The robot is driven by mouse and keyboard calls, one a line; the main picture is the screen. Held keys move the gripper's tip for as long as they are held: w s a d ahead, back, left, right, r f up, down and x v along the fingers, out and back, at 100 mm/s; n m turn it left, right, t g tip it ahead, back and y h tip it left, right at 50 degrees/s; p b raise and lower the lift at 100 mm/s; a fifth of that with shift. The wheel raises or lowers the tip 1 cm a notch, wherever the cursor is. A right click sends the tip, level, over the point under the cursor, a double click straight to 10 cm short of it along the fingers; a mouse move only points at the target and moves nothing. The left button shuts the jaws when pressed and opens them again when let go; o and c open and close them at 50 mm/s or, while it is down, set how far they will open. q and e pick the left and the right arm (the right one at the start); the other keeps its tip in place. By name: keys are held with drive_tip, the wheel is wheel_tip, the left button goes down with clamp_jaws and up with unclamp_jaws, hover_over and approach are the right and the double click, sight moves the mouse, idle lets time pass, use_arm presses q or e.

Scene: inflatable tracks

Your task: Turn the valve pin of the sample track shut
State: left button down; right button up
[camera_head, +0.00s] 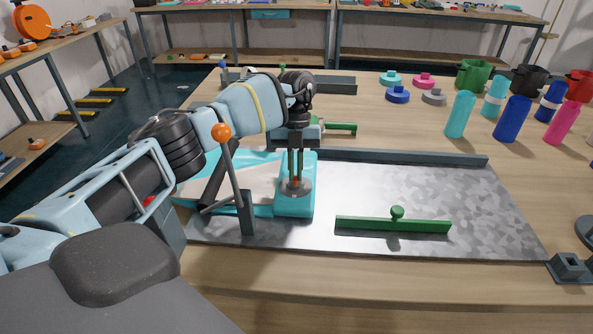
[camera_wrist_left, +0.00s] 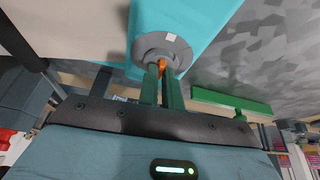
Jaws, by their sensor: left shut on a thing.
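The sample track (camera_head: 308,205) is a teal and white inflatable piece lying on the grey metal plate. Its round grey valve (camera_head: 297,187) is on the teal end block. It also shows in the left wrist view (camera_wrist_left: 178,46), with a small white mark at its rim. The orange valve pin (camera_wrist_left: 162,64) sits at the valve, partly hidden by the fingers. My left gripper (camera_head: 296,178) points down over the valve and is shut on the pin. Its two fingers (camera_wrist_left: 162,84) stand on either side of the pin. My right gripper is not in view.
A lever with an orange knob (camera_head: 221,131) stands in front of the track. A green bar with a knob (camera_head: 394,225) lies on the plate (camera_head: 445,190). Bottles (camera_head: 512,119) and coloured caps (camera_head: 423,81) stand at the back right. The plate's right half is mostly clear.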

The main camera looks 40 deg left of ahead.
use_arm(q)
drive_tip(key=shift+m, duration=0.5)
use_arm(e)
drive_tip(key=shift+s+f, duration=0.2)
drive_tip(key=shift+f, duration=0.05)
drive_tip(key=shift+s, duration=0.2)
use_arm(q)
drive_tip(key=c, duration=1.6)
unclamp_jaws()
drive_tip(key=shift+r, duration=0.1)
